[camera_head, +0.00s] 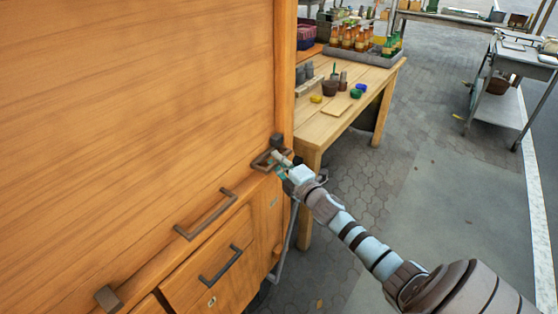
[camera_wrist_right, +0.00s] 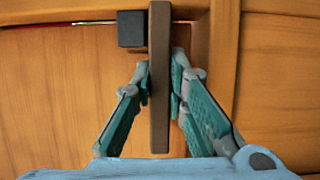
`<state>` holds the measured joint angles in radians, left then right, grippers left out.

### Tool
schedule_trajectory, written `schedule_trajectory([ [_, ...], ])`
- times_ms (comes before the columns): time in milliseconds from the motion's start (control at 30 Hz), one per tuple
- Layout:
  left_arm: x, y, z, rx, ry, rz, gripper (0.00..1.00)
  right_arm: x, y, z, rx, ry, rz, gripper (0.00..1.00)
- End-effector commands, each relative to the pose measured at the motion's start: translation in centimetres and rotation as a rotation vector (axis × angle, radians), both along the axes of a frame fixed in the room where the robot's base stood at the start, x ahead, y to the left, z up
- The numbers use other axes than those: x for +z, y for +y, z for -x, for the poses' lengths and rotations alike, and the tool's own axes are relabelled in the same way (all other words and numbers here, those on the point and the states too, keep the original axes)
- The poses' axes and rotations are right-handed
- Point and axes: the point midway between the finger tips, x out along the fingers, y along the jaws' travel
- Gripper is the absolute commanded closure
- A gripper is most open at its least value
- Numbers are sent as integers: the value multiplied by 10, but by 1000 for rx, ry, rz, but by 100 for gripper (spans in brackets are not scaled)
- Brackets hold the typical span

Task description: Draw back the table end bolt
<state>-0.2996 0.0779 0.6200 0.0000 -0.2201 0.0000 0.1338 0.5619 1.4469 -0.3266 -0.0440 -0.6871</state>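A dark brown bar handle (camera_head: 260,160), which looks like the table end bolt, sits at the right end of the wooden cabinet front, below a dark square block (camera_head: 277,139). In the right wrist view the bar (camera_wrist_right: 159,80) runs upright through the middle, with the block (camera_wrist_right: 131,28) at its upper left. My right gripper (camera_head: 281,164) reaches it from the lower right. In the wrist view its teal-padded fingers (camera_wrist_right: 160,75) lie one on each side of the bar and appear to touch it. My left gripper is out of view.
The wooden cabinet (camera_head: 120,120) fills the left, with another bar handle (camera_head: 207,214) and a drawer handle (camera_head: 220,265) nearby. A wooden table (camera_head: 340,115) with bottles and small pots stands behind. Paved ground to the right is open, with a metal table (camera_head: 510,75) farther off.

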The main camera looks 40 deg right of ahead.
Motion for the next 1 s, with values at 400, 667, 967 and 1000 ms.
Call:
schedule_trajectory([
  [400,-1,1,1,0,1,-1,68,-2,14,4,2,2,0,100],
  [667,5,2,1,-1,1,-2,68,0,49,15,0,3,0,100],
  [967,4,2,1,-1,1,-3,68,-2,52,15,3,3,-1,82],
  [1000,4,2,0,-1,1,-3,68,-2,52,15,3,4,0,76],
])
